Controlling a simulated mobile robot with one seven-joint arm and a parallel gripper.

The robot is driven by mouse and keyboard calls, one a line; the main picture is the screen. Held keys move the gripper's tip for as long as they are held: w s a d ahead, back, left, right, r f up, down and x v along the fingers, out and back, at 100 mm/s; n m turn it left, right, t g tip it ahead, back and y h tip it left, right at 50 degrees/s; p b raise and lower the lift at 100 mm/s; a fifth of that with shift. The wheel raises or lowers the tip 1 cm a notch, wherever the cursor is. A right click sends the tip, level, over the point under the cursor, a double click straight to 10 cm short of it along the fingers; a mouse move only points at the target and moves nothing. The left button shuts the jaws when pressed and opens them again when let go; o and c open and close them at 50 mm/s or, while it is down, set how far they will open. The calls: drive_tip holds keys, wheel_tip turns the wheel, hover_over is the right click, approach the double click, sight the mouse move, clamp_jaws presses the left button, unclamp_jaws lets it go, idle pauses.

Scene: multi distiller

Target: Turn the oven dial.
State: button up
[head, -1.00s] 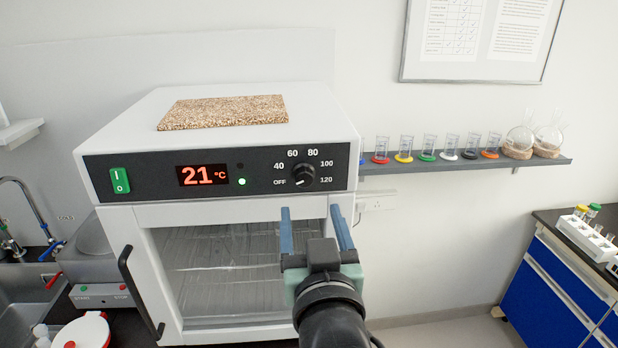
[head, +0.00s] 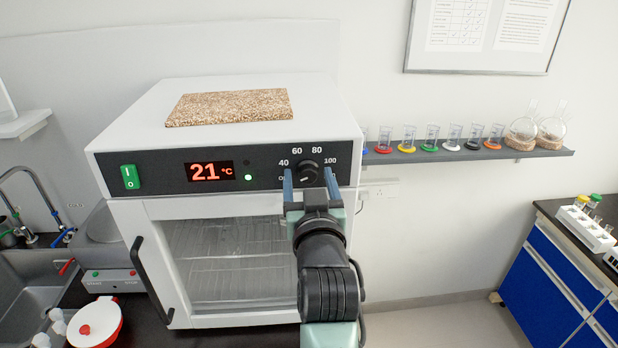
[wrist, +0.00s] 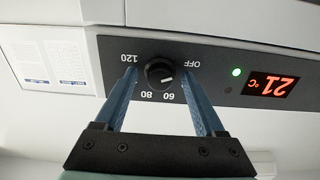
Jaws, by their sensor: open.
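The oven dial (head: 307,172) is a round black knob on the oven's dark control panel, ringed by OFF and numbers up to 120. It also shows in the wrist view (wrist: 160,73), where the picture is upside down. The white oven (head: 240,110) has a red display reading 21 °C and a lit green light. My gripper (head: 309,176) is open with its blue fingers pointing at the panel, one on each side of the dial. In the wrist view the fingers (wrist: 160,80) stand apart from the dial with gaps on both sides. Whether the fingertips touch the panel cannot be told.
A green switch (head: 130,176) sits at the panel's left. The door handle (head: 152,280) stands out at the oven's left side. A shelf (head: 470,155) with several small glass vessels runs along the wall at right. A cork-like board (head: 230,106) lies on top.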

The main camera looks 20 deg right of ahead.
clamp_jaws()
drive_tip(key=shift+m, duration=0.3)
